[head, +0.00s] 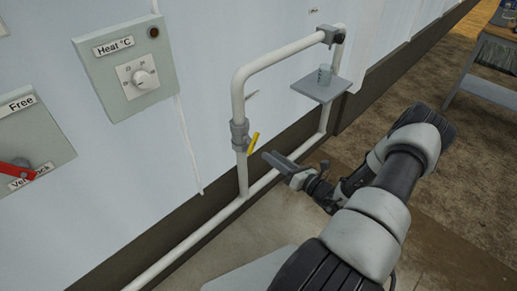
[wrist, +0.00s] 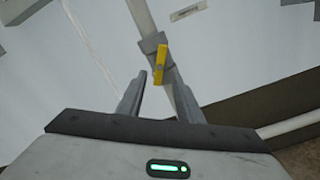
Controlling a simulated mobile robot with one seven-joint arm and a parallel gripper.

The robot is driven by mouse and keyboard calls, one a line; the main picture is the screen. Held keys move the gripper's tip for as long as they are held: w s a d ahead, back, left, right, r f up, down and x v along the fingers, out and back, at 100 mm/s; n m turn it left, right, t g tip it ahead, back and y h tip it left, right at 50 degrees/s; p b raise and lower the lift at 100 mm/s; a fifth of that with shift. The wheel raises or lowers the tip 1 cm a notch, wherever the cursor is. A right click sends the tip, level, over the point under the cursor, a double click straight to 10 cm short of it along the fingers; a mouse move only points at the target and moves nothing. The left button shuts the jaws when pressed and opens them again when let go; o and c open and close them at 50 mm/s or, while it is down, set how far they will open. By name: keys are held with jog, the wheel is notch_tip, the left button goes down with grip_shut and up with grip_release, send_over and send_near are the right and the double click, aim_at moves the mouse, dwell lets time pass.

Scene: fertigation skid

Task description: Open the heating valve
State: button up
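A grey valve body (head: 240,136) sits on the left upright of a white pipe loop along the wall. Its yellow lever (head: 253,143) points down beside the pipe, tilted a little. The lever also shows in the wrist view (wrist: 161,64), just beyond the fingertips, with the pipe behind it. My gripper (head: 272,158) is to the right of the lever and slightly lower in the head view. In the wrist view (wrist: 160,84) its two fingers are apart with nothing between them, so it is open and not touching the lever.
A "Heat °C" dial panel (head: 135,72) and a panel with a red handle (head: 18,170) are on the wall at left. A low pipe (head: 195,238) runs along the wall's foot.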

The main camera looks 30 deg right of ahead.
aim_at(254, 144)
jog(key=b+x, duration=0.1)
jog(key=x, duration=0.6)
jog(key=shift+w+a, duration=0.15)
jog(key=shift+w, duration=0.15)
grip_shut()
